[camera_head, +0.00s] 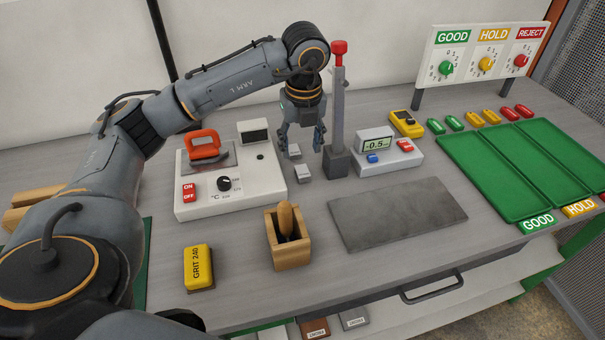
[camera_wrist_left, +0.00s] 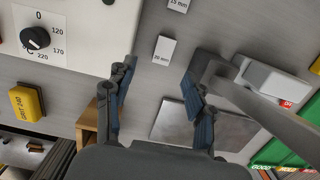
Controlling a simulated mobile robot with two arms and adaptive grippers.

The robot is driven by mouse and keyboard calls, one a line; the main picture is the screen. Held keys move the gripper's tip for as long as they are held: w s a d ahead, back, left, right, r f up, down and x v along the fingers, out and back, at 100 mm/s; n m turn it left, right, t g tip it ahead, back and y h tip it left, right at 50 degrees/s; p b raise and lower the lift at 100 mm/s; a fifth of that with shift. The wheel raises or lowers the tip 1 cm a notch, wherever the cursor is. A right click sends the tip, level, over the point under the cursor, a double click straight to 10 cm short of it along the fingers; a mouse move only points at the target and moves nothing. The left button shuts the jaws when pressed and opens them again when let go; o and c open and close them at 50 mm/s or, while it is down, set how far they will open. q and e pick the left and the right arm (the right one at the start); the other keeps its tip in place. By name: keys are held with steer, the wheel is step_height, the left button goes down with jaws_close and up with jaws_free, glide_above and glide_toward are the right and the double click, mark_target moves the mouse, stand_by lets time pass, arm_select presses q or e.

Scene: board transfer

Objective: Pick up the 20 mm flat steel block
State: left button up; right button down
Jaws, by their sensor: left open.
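The 20 mm steel block (camera_head: 303,173) is a small light grey block lying flat on the grey bench, between the white hot plate and the post with the red knob. In the left wrist view the 20 mm block (camera_wrist_left: 164,50) shows its label, ahead of and between the lines of the two fingers. My left gripper (camera_head: 300,143) points down above the bench, open and empty, with its fingers apart; it also shows in the left wrist view (camera_wrist_left: 157,98). A similar block marked 15 mm (camera_wrist_left: 178,5) lies just behind, also in the head view (camera_head: 294,151). My right gripper is not in view.
The red-knobbed post (camera_head: 337,115) stands close beside my left gripper's right finger. A white hot plate (camera_head: 250,203) is on the left, a gauge display (camera_head: 405,158) on the right. A wooden holder (camera_head: 288,252) and grey plate (camera_head: 400,213) lie in front. Green trays (camera_head: 490,210) stand far right.

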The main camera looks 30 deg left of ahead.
mark_target(303, 171)
arm_select(q)
step_height(303, 171, down, 3)
steer(key=shift+w+a+r, duration=0.1)
steer(key=shift+a, duration=0.05)
steer(key=f+p, duration=0.1)
steer(key=f, duration=0.3)
steer(key=shift+w+p, duration=0.35)
steer(key=shift+w, duration=0.05)
steer(key=shift+f, duration=0.6)
steer(key=shift+w, duration=0.1)
jaws_close()
